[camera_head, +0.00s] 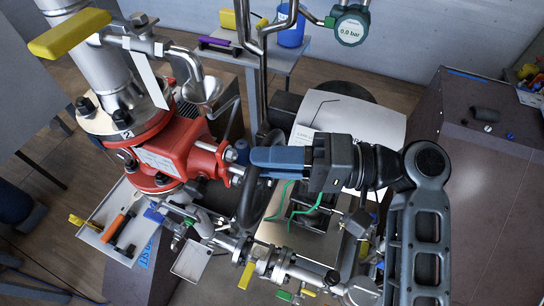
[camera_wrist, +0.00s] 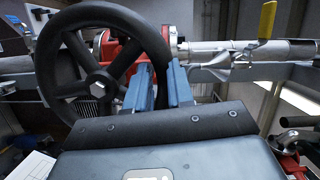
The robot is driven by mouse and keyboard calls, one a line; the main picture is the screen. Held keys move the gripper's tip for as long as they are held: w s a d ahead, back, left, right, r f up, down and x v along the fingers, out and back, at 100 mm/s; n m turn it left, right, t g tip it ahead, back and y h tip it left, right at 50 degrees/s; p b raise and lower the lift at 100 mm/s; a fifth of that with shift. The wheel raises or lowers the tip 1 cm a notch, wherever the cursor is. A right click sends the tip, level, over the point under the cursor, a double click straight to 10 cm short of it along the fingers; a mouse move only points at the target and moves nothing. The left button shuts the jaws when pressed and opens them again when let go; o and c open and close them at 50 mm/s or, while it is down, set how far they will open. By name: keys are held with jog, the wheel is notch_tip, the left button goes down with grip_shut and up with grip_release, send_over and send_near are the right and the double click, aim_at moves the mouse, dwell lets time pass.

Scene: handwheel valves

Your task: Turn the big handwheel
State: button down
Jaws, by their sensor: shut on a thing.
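The big handwheel (camera_wrist: 47,62) is black with several spokes and a bright centre nut, and it faces me in the wrist view. In the head view the handwheel (camera_head: 246,207) shows nearly edge-on, to the right of the red valve body (camera_head: 178,150). My gripper (camera_wrist: 160,72) has its two blue fingers on either side of the rim at the wheel's right side, shut on it. In the head view my gripper (camera_head: 256,157) reaches in from the right at the rim's upper part.
A yellow lever (camera_head: 69,33) on a pipe stands at upper left. A pressure gauge (camera_head: 350,29) reads 0.0 bar at the top. Small pipework with a yellow handle (camera_head: 247,275) runs below the wheel. A dark cabinet (camera_head: 485,190) stands right.

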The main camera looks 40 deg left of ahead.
jog(key=c, duration=1.1)
grip_release()
jog(key=shift+d, duration=0.1)
jog(key=d, duration=0.3)
jog(key=shift+w, duration=0.4)
